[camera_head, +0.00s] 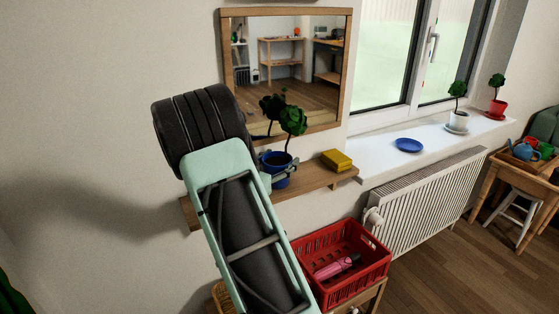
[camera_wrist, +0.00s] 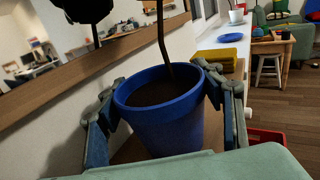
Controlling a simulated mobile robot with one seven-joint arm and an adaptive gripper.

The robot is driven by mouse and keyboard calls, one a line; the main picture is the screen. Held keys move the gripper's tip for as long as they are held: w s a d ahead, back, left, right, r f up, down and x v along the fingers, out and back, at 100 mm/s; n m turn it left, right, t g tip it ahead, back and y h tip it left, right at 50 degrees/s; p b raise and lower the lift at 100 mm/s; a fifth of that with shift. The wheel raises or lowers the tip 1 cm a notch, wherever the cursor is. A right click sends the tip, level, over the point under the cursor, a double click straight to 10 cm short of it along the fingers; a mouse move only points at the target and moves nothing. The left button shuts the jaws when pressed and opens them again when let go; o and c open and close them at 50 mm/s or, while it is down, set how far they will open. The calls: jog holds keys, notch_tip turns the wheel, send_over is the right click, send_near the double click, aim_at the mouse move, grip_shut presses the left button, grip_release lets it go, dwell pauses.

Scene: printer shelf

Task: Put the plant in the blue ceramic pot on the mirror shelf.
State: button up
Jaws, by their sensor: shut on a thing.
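The plant in the blue ceramic pot (camera_head: 280,170) is at the mirror shelf (camera_head: 316,177), in front of the lower part of the mirror. In the wrist view the blue pot (camera_wrist: 165,122) stands upright between both fingers of my gripper (camera_wrist: 168,105), which is shut on it. The pot holds dark soil and a thin stem; its green top (camera_head: 292,120) shows in the head view. The shelf (camera_wrist: 128,150) shows under and beside the pot. The pot's base is hidden by my gripper, so I cannot tell whether it touches the shelf.
A yellow block (camera_head: 336,160) lies on the shelf right of the pot. The mirror (camera_head: 228,60) hangs behind. A red crate (camera_head: 376,275) with a pink item is below. The windowsill (camera_head: 385,160) holds a blue saucer (camera_head: 408,145) and a white-potted plant (camera_head: 458,121).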

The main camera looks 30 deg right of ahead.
aim_at(269, 169)
jog(key=shift+d+r, duration=0.1)
jog(key=shift+r, duration=0.1)
jog(key=shift+f, duration=0.15)
jog(key=o, duration=2)
jog(key=shift+s, duration=0.1)
jog(key=shift+a, duration=0.25)
jog(key=v, duration=1.1)
jog(key=shift+s+a, duration=0.2)
jog(key=shift+a, duration=0.1)
jog(key=shift+b, duration=0.3)
